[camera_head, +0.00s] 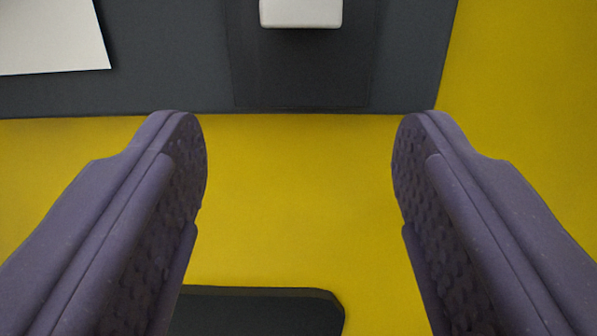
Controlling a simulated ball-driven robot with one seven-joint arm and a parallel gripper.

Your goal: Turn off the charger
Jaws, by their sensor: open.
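My gripper (299,125) is open and empty. Its two purple, textured fingers stand wide apart at the left and right of the view. Ahead, at the top, is a dark grey panel (180,60) on a yellow surface. A white block-like part (301,13) sticks out from a darker strip of this panel, at top centre and cut by the picture's edge. It lies beyond the fingertips, roughly between them, and nothing touches it. I cannot tell whether the panel is the charger or the white part its switch.
A white sheet or plate (50,37) lies on the panel at the upper left. The yellow surface (298,200) between the fingers is bare. A dark, rounded-corner piece (262,312) shows at the bottom, partly behind the left finger.

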